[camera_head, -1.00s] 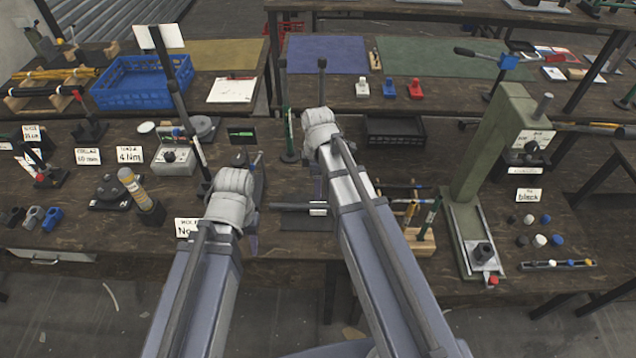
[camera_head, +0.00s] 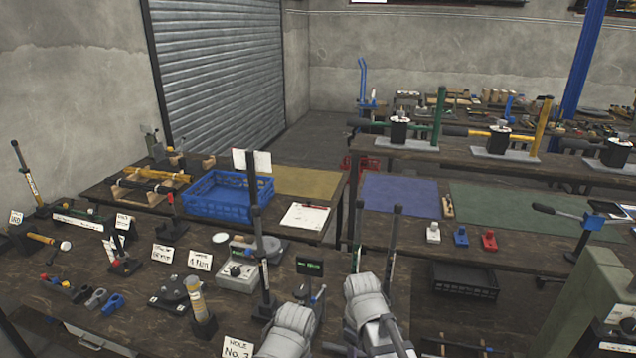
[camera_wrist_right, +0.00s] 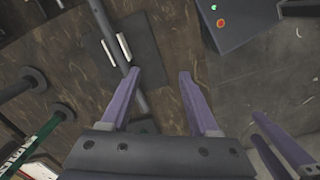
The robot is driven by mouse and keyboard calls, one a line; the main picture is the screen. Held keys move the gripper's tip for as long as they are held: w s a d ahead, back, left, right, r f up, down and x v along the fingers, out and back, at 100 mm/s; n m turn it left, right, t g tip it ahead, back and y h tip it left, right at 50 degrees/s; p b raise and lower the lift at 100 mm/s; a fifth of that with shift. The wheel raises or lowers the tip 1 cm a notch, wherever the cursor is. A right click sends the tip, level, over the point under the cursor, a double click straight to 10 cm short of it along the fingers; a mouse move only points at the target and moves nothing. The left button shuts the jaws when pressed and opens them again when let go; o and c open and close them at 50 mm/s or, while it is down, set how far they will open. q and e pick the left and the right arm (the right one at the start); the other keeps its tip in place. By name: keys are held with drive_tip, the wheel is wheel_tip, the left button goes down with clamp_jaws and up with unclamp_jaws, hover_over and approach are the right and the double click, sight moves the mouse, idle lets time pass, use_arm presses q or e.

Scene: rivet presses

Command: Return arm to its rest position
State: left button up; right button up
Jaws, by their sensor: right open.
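My right gripper (camera_wrist_right: 159,73) is open in the right wrist view, with nothing between its two purple fingers. It points down over the dark wooden bench (camera_wrist_right: 170,45). A dark pad with a grey bar (camera_wrist_right: 131,76) and pale blocks lies below, seen near the left finger. In the head view my right wrist (camera_head: 368,300) is at the bottom centre, its gripper hidden behind it. My left wrist (camera_head: 287,332) is beside it on the left; that gripper is hidden there. Purple finger-like parts show at the lower right of the right wrist view, their opening unclear.
A blue crate (camera_head: 228,208) stands on the back left bench. A black tray (camera_head: 464,291) sits right of my arms, and a green press (camera_head: 588,305) stands at the far right. Upright black levers rise close to my wrists. A "No. 2" sign (camera_head: 238,347) is at the left wrist.

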drive_tip(key=s+a+m, duration=0.4)
drive_tip(key=s+m, duration=0.2)
drive_tip(key=s, duration=0.2)
drive_tip(key=shift+s+a+h, duration=0.15)
drive_tip(key=shift+a+h, duration=0.15)
drive_tip(key=shift+a, duration=0.1)
idle(1.1)
